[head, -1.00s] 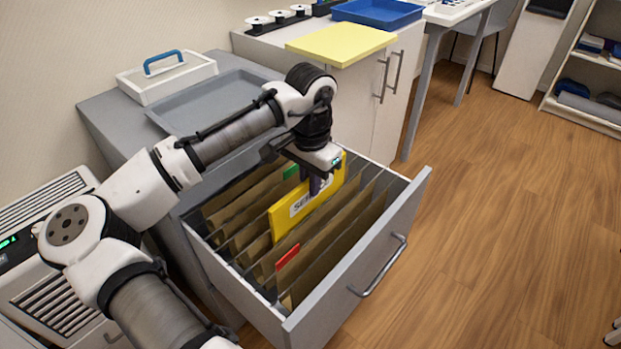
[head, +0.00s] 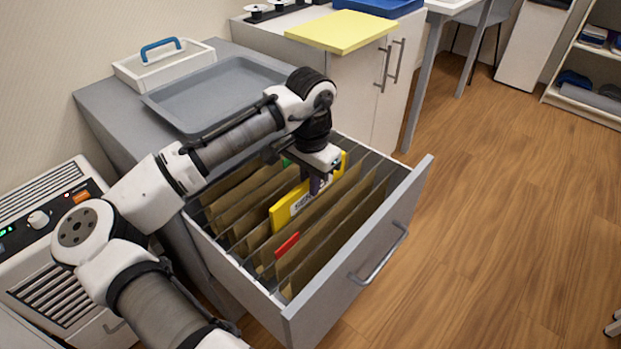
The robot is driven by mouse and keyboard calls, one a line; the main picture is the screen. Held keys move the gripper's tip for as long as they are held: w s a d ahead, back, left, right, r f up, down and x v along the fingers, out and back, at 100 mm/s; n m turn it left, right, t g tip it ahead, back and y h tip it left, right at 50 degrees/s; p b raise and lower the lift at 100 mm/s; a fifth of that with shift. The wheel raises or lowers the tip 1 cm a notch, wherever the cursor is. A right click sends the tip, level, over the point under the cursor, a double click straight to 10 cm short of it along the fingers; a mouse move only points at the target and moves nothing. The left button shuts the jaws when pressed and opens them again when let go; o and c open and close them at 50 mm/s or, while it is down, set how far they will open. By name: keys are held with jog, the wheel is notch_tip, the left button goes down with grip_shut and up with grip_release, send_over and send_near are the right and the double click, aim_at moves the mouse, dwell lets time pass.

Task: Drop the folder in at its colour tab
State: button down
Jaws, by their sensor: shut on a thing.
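A yellow folder (head: 281,213) with a white label stands upright among the brown hanging files in the open drawer (head: 345,306). Its lower part is hidden between the files. My gripper (head: 317,186) is shut on the folder's top edge, over the middle of the drawer. A red tab (head: 287,245) stands on a file in front of the folder, towards the drawer front. A green tab (head: 286,162) shows behind, partly hidden by my arm. I cannot see a yellow tab apart from the folder.
A grey tray (head: 215,92) and a white caddy with a blue handle (head: 165,62) stand on the cabinet top. A yellow board (head: 341,31) lies on the counter behind. The drawer front has a metal handle (head: 380,255). The wooden floor at right is clear.

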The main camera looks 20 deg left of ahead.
jog(key=shift+f, duration=0.2)
jog(key=c, duration=1.4)
grip_release()
jog(key=shift+c, duration=0.2)
jog(key=shift+r, duration=0.1)
notch_tip(320, 180, up, 14)
jog(key=p, duration=0.2)
jog(key=shift+p, duration=0.35)
jog(key=shift+f, duration=0.2)
